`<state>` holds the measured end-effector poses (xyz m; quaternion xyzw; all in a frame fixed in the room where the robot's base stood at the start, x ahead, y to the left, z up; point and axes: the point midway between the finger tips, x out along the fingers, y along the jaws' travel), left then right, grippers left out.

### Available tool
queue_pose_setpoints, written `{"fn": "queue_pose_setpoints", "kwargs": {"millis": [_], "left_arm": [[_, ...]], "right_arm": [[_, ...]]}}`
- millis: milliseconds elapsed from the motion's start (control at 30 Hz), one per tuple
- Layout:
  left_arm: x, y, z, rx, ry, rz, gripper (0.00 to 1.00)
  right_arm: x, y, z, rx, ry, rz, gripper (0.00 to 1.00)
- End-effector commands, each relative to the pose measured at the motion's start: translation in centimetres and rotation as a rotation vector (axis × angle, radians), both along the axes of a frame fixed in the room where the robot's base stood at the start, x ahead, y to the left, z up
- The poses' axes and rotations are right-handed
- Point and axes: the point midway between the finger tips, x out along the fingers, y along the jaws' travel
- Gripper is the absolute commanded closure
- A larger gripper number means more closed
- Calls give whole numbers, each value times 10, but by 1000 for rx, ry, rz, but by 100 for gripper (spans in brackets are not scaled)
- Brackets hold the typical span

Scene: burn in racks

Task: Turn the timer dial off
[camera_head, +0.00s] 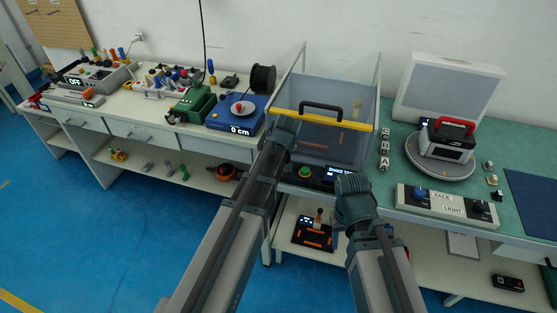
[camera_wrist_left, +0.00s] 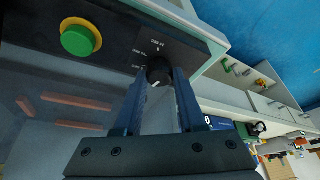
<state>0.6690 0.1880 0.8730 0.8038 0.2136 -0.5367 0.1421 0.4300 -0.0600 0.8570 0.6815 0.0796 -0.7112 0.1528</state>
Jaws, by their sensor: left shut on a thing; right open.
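The timer dial (camera_wrist_left: 159,71) is a small black knob with a white pointer line, on a dark panel with printed time marks, in the left wrist view. My left gripper (camera_wrist_left: 159,84) has a finger on each side of it and is shut on it. In the head view my left gripper (camera_head: 284,133) covers the dial. A green button with a yellow ring (camera_head: 305,172) is beside the dial; it also shows in the left wrist view (camera_wrist_left: 78,39). My right gripper (camera_head: 352,184) is open, in front of the lit display (camera_head: 338,171).
A clear chamber (camera_head: 330,92) with a black-handled yellow bar stands behind the panel. A round turntable (camera_head: 411,153) bears a red-handled device at right. A blue device with a spool (camera_head: 262,79) is on the left bench. Blue floor (camera_head: 120,220) is open at left.

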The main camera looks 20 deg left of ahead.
Motion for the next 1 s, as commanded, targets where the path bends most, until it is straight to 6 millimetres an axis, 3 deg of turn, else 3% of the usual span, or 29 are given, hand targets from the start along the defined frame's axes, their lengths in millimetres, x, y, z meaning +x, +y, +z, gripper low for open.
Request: {"fn": "queue_pose_setpoints", "kwargs": {"millis": [400, 1000], "left_arm": [[1, -2, 0, -1, 1, 207, 100], [0, -2, 0, -3, 2, 249, 100]], "right_arm": [[0, 0, 0, 0, 0, 0, 50], [0, 0, 0, 0, 0, 0, 50]]}}
